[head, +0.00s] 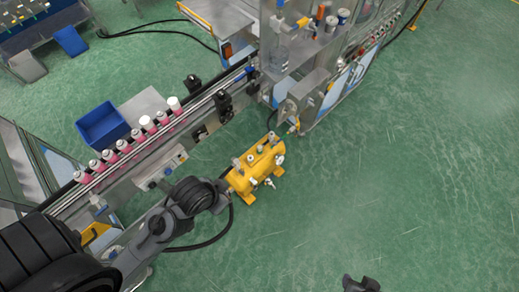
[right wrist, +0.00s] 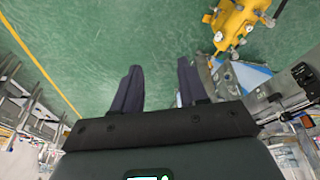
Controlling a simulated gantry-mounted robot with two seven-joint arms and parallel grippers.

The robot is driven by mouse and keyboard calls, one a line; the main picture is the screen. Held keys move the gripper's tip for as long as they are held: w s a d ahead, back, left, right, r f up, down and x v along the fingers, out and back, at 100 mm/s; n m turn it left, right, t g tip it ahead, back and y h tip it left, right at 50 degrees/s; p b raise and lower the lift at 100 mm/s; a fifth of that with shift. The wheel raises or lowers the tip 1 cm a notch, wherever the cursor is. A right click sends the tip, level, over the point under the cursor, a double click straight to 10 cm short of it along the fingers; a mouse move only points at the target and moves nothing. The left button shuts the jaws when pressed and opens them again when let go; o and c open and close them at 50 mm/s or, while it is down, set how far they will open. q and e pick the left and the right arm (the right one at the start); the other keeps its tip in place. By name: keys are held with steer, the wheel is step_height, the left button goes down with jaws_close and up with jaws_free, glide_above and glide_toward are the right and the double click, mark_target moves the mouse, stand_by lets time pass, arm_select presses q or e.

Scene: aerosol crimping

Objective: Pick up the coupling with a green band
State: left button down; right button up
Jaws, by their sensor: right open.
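I cannot make out a coupling with a green band in either view. A yellow tank-like unit (head: 258,172) with several small metal fittings stands on the green floor in the head view. It also shows at the top right of the right wrist view (right wrist: 238,22). My left arm comes in from the lower left, and its end (head: 222,197) is near the tank's left side; its fingers cannot be made out. My right gripper (right wrist: 157,88) is open and empty, its two dark fingers apart over the floor. A dark part shows at the head view's bottom edge.
A conveyor line (head: 140,150) carries several pink cans with white or grey tops, beside a blue bin (head: 102,125). A machine (head: 310,85) stands behind the tank. A black hose loops below the tank. The green floor at right (head: 420,180) is clear.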

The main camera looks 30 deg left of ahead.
steer(key=shift+a, duration=0.1)
stand_by(0.3)
steer(key=o, duration=0.4)
steer(key=shift+r, duration=0.1)
